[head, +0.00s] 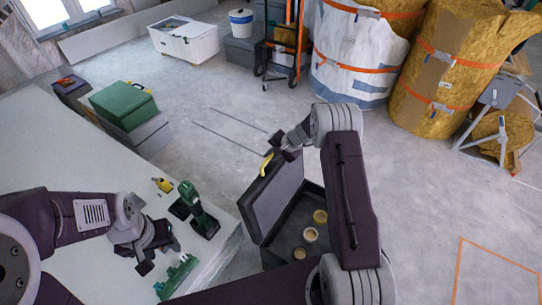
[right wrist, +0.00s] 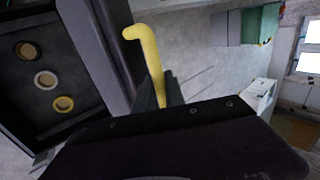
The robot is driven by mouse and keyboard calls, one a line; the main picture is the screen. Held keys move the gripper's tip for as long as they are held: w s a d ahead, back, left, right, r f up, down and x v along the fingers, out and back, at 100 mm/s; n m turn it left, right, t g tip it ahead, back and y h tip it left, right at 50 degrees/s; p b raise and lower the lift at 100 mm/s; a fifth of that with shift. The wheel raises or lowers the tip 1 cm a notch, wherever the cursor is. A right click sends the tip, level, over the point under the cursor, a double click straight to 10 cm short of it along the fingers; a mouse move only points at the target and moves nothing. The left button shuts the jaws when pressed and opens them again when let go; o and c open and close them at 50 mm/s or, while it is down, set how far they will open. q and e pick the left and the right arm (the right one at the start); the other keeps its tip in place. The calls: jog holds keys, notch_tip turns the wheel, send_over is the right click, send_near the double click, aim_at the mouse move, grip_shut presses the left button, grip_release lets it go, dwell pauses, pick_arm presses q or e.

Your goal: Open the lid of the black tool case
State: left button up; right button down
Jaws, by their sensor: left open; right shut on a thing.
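The black tool case (head: 290,225) stands at the front of the head view with its lid (head: 274,196) tilted up and the inside showing. Three round rolls lie in it; they also show in the right wrist view (right wrist: 45,80). A yellow handle (head: 265,166) is on the lid's upper edge. My right gripper (head: 277,155) is at that edge, shut on the yellow handle, which rises from between the fingers in the right wrist view (right wrist: 152,58). My left gripper (head: 157,256) is open and empty above the pale table, apart from the case.
A green drill (head: 203,214), a yellow-tipped tool (head: 162,185) and a green rack (head: 177,278) are on the pale table (head: 60,150). Wrapped insulation rolls (head: 362,50) and a hand truck (head: 281,50) stand behind. The floor between is mostly clear.

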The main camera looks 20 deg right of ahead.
jog(key=c, duration=1.4)
grip_release()
jog(key=shift+s, duration=0.1)
jog(key=v, duration=0.9)
jog(key=shift+p, duration=0.3)
jog(key=shift+r, duration=0.1)
